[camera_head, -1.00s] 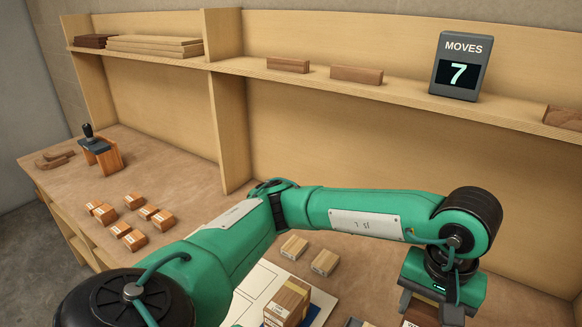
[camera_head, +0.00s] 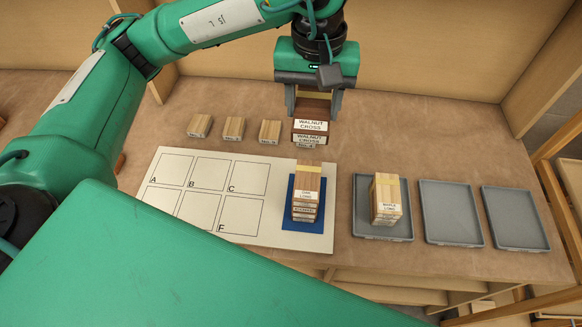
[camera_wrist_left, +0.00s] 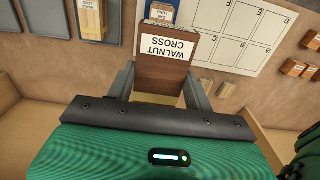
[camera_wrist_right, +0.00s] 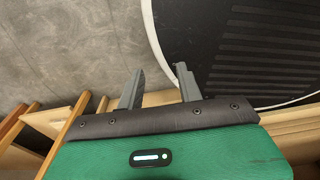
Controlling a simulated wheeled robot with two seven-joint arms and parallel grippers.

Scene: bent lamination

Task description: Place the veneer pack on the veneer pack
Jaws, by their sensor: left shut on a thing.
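My left gripper (camera_head: 318,104) is shut on a dark brown veneer pack (camera_head: 311,125) labelled WALNUT CROSS. The left wrist view shows this pack (camera_wrist_left: 162,72) between the two fingers. A stack of packs (camera_head: 306,198) with an OAK LONG label stands on a blue mat (camera_head: 324,222) in front. A MAPLE LONG pack (camera_head: 385,198) stands in the left grey tray (camera_head: 364,226). My right gripper (camera_wrist_right: 160,88) is open and empty in the right wrist view.
A white board (camera_head: 176,239) with lettered squares, empty where visible, lies left of the mat. Several small labelled blocks (camera_head: 234,128) stand behind it. Two grey trays (camera_head: 450,213) (camera_head: 515,220) on the right are empty. My green arm hides the lower left.

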